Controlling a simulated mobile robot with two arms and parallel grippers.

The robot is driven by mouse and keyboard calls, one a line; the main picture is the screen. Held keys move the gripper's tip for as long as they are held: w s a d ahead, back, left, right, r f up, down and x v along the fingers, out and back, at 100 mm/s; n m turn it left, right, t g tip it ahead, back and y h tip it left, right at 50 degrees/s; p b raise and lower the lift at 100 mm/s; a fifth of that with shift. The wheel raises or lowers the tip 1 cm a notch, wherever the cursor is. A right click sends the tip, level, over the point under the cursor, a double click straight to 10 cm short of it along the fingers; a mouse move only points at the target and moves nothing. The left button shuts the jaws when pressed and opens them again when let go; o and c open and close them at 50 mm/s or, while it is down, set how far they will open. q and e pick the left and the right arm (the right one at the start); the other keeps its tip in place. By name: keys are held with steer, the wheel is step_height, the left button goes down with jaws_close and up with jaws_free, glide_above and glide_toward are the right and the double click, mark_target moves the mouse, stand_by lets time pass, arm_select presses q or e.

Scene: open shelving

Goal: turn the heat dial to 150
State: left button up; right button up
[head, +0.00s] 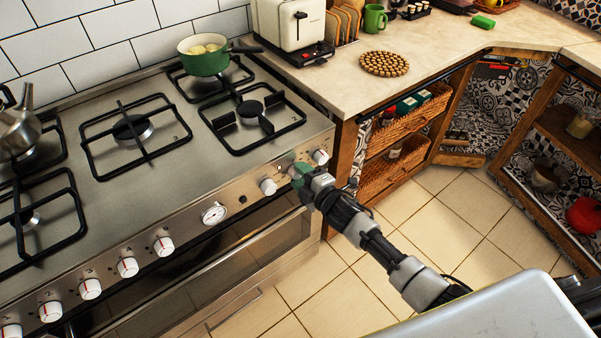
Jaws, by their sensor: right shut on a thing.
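The steel stove (170,190) has a sloped front panel with a row of white and silver dials. My right gripper (302,173) is at the right part of this panel, shut on a dial that its fingers mostly hide. I cannot read that dial's marks or its setting. One dial (320,157) shows just right of the gripper and another dial (268,186) just left of it. A round white gauge (214,213) sits further left; its figures are too small to read. My left gripper is not in view.
A green pot (205,61) stands on the back right burner, and a metal kettle (18,128) at the left. The counter (410,40) holds a toaster (290,25) and a woven trivet (384,64). Shelves with wicker baskets (408,120) are right of the stove. Tiled floor (330,300) is open in front.

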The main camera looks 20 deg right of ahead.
steer(key=m+p, duration=0.1)
steer(key=m, duration=0.4)
steer(key=shift+m, duration=0.3)
steer(key=shift+f+m, duration=0.1)
steer(key=shift+m, duration=0.2)
steer(key=o, duration=0.9)
steer(key=shift+s, duration=0.1)
steer(key=v, duration=1)
steer(key=shift+s+d, duration=0.2)
steer(key=shift+d, duration=0.05)
